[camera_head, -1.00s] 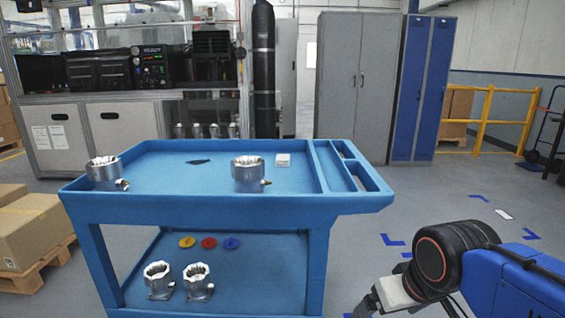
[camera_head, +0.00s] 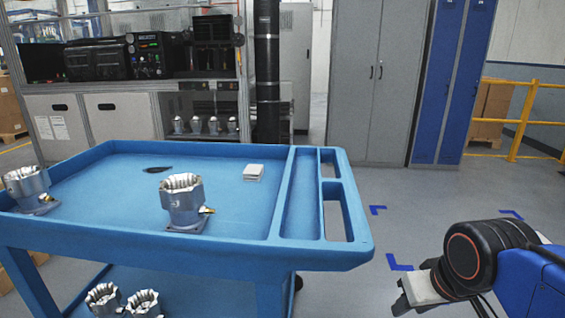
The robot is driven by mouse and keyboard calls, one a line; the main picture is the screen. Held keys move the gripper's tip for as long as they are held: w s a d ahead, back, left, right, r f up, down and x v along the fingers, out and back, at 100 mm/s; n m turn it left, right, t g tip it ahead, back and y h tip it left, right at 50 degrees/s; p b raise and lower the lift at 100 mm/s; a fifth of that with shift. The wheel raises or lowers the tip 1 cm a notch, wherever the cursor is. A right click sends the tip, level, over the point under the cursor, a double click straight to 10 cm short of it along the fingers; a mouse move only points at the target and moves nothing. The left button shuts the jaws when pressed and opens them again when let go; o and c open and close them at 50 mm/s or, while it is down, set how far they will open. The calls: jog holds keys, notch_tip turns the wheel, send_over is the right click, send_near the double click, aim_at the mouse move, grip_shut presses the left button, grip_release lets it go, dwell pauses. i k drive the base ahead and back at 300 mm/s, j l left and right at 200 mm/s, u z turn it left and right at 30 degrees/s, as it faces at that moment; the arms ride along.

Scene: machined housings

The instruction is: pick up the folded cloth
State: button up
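A small white folded cloth (camera_head: 254,172) lies flat on the top tray of the blue cart (camera_head: 220,262), toward the back right, beside the tray's divider. My gripper (camera_head: 400,300) is at the lower right, off the cart's right side and well apart from the cloth. Its grey fingers show only in part at the bottom edge, and I cannot tell how far apart they are. Nothing is seen held in it.
A metal housing (camera_head: 183,205) stands in front of the cloth, and another housing (camera_head: 30,190) at the left. A dark flat piece (camera_head: 157,169) lies at the back. Several housings sit lower down. Slots line the cart's right side.

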aim_at(252, 172)
jog(key=i+l, duration=0.25)
jog(key=l, duration=0.15)
jog(key=i+l, duration=0.25)
jog(key=l, duration=0.15)
jog(key=i+l, duration=0.2)
jog(key=l, duration=0.2)
jog(key=i+l, duration=0.25)
jog(key=l, duration=0.15)
jog(key=i+l, duration=0.5)
jog(key=l, duration=0.25)
